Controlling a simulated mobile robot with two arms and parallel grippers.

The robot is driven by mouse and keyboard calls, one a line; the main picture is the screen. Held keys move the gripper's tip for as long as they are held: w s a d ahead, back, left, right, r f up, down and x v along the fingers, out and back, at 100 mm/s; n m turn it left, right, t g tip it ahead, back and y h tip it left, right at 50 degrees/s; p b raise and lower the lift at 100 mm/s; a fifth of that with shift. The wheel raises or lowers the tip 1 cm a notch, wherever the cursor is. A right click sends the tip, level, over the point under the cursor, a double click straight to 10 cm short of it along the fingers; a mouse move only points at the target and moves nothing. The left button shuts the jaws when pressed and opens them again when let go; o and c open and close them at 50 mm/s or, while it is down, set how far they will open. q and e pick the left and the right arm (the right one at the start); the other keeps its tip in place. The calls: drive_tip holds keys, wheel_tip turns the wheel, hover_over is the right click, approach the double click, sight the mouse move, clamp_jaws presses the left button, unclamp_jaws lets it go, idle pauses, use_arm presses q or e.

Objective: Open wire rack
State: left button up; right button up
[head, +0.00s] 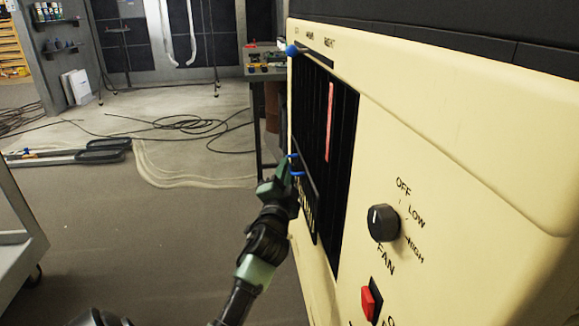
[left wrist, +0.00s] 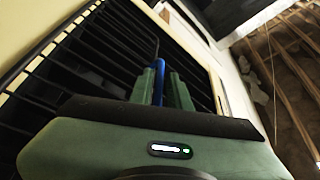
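The wire rack, seen as a black barred grille (head: 340,150), is set in the front of a cream unit. In the left wrist view its dark bars (left wrist: 75,60) run behind my gripper. My left gripper (head: 296,165) is at the grille's left edge, about halfway down. In the left wrist view its two green fingers (left wrist: 163,85) are close together, with a blue strip between them and a thin black rod just beyond. I cannot tell whether the fingers grip anything. My right gripper is not in view.
A fan knob (head: 383,223) and a red switch (head: 371,299) are on the cream front at right. A blue ball (head: 291,50) is at the grille's top left. A workbench (head: 262,70) stands behind.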

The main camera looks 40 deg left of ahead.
use_arm(q)
drive_tip(key=shift+x, duration=1.35)
clamp_jaws()
drive_tip(key=shift+f, duration=0.1)
idle(0.3)
